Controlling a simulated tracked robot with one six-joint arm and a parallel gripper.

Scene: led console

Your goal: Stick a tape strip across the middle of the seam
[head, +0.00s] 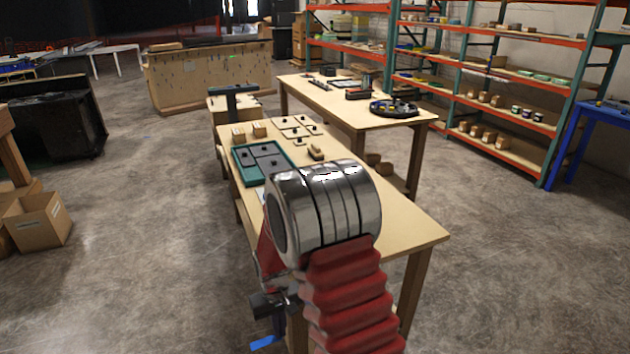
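My arm's silver joint and red sleeve fill the middle of the head view. My gripper (272,305) appears to be the dark end below the red link, at the near end of the bench; whether its fingers are open or shut is unclear. A small flat blue piece (263,342) shows just below it, perhaps a tape strip; I cannot tell whether it is held. On the wooden bench (405,235) lies a teal-rimmed tray (241,166) with dark grey panels, its near part hidden by my arm. I cannot make out which line is the seam.
Two small cardboard boxes (238,134) (259,130), several flat tan pieces (292,122) and a small brown block (316,152) lie on the bench. A second table (345,113) with a black round tray (394,108) stands behind. Shelves stand at right.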

